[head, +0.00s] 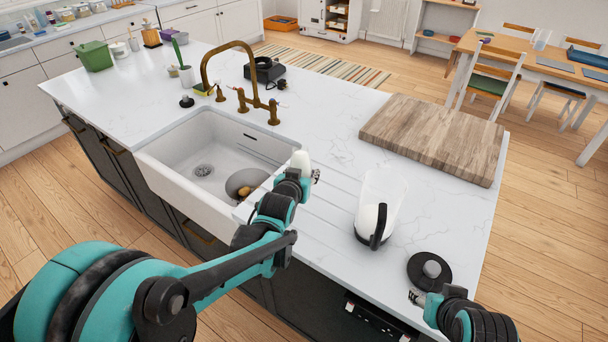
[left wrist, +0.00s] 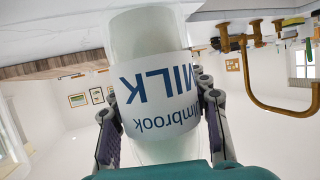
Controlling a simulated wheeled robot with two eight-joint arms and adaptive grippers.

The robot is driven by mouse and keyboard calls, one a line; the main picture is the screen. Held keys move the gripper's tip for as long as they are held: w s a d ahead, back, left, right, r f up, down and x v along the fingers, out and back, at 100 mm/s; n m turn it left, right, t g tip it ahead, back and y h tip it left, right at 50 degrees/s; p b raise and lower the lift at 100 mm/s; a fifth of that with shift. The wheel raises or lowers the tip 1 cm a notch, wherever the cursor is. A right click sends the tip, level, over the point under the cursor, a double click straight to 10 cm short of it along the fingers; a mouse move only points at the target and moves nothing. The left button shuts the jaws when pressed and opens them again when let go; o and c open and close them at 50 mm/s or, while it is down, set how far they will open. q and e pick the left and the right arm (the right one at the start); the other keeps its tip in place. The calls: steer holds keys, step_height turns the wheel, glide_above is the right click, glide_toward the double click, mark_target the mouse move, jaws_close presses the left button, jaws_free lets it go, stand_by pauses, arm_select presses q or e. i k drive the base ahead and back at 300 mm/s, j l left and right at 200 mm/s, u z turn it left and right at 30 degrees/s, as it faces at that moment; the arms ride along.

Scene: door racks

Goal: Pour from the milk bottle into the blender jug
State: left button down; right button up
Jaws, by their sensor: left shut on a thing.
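My left gripper (left wrist: 160,115) is shut around the milk bottle (left wrist: 158,155), which has a white label with blue "MILK" lettering. The left wrist view is upside down, and the bottle looks roughly upright in it. In the head view only a white part of the bottle (head: 300,160) shows past my left gripper (head: 305,177), above the counter by the sink's right edge. The clear blender jug (head: 391,190), with a white lower part and a black handle, stands on the counter to the right, apart from the bottle. My right gripper (head: 432,296) is at the lower right; its jaws are unclear.
A round black lid-like piece (head: 430,271) lies just beyond my right gripper. A white sink (head: 170,160) with a grey bowl (head: 242,183) lies left, under a brass tap (head: 245,100). A wooden board (head: 437,135) lies behind the jug. Counter between sink and jug is clear.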

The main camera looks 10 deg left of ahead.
mark_target(383, 193)
steer(key=l+u, duration=0.3)
steer(key=l, duration=0.2)
steer(key=l+u, duration=0.25)
steer(key=l, duration=0.25)
steer(key=k+l+u, duration=0.15)
steer(key=l+u, duration=0.15)
steer(key=l, duration=0.15)
